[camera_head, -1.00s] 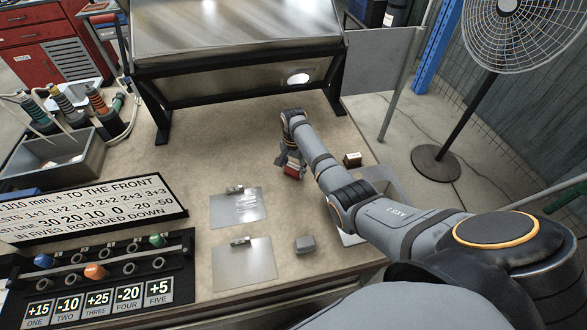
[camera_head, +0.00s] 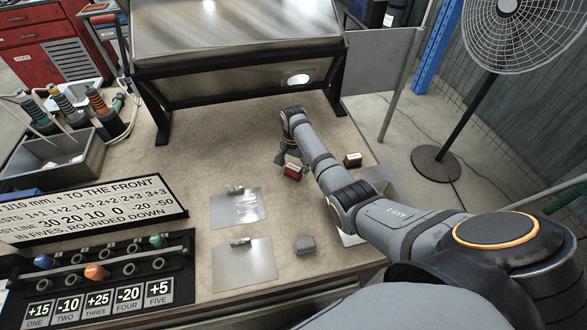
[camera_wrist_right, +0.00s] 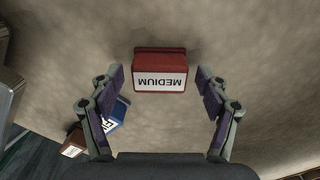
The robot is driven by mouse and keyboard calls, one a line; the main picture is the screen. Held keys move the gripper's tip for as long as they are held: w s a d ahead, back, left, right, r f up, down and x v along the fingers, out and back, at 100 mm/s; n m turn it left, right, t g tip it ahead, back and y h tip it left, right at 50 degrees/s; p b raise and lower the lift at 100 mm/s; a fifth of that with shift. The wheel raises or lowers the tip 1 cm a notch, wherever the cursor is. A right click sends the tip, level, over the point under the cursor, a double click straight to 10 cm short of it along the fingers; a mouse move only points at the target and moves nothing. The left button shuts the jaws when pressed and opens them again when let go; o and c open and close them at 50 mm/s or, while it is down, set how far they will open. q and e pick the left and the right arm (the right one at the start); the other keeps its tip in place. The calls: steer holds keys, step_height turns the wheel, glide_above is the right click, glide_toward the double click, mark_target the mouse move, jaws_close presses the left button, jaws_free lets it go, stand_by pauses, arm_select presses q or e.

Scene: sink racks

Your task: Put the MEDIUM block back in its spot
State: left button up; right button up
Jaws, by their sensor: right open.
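The MEDIUM block (camera_head: 292,172) is red with a white label and sits on the tan bench top under my right gripper (camera_head: 288,158). In the right wrist view the MEDIUM block (camera_wrist_right: 160,72) lies between and slightly beyond the tips of my right gripper (camera_wrist_right: 160,82). Its label reads upside down there. The fingers are spread wide, with a clear gap on each side of the block. I cannot pick out a marked spot for it. My left gripper is not in view.
A brown block (camera_head: 352,160) stands right of my right forearm. A blue lettered block (camera_wrist_right: 117,112) shows behind the left finger in the wrist view. Two metal plates (camera_head: 238,208) and a grey lump (camera_head: 305,244) lie nearer. A raised steel panel (camera_head: 235,35) stands behind.

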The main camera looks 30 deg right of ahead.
mark_target(294, 167)
step_height(294, 167, up, 11)
stand_by(0.6)
